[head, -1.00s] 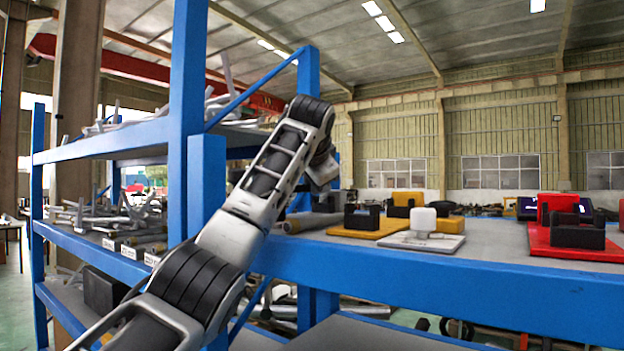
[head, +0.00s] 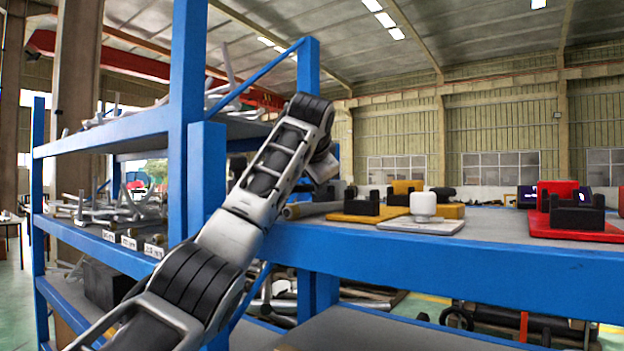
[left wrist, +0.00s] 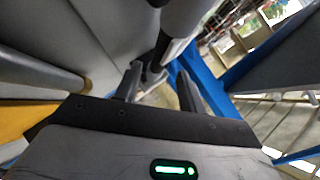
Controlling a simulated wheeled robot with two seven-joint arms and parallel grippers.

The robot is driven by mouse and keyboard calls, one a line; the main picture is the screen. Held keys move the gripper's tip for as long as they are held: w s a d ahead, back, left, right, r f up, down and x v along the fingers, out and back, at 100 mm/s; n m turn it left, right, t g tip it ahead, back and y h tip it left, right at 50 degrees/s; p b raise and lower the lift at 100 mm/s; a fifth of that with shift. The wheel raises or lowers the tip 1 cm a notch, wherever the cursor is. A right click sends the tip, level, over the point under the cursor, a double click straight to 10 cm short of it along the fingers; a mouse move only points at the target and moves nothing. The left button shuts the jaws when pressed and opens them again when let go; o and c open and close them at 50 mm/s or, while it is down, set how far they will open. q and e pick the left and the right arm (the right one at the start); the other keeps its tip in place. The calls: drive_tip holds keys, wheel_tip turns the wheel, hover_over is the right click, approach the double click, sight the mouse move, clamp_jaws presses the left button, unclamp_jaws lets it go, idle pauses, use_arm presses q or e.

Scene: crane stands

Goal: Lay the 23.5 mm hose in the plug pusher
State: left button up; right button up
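My left arm crosses the head view from the lower left, and its wrist bends down over the shelf edge. The left gripper (left wrist: 160,88) shows clearly in the left wrist view; its fingers are apart, with no hose clearly between them. Grey hoses lie on the shelf beside the arm in the head view (head: 312,209). One with a brownish end also lies left of the fingers in the wrist view (left wrist: 40,85). I cannot tell which is the 23.5 mm one. Several stands are on the shelf; I cannot tell which is the plug pusher. My right gripper is not in view.
Stands include an orange plate with a black cradle (head: 361,207), a pale plate with a white knob (head: 423,205) and a red plate with a black block (head: 577,213). A blue beam (head: 450,272) edges the shelf. Blue posts (head: 188,110) stand close behind my arm.

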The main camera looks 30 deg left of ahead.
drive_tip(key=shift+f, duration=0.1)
use_arm(q)
drive_tip(key=shift+s+d+r, duration=0.1)
drive_tip(key=shift+s+d, duration=0.1)
drive_tip(key=shift+s, duration=0.05)
drive_tip(key=b+v, duration=0.3)
drive_tip(key=v, duration=1.2)
drive_tip(key=shift+s+b, duration=0.15)
drive_tip(key=shift+b, duration=0.2)
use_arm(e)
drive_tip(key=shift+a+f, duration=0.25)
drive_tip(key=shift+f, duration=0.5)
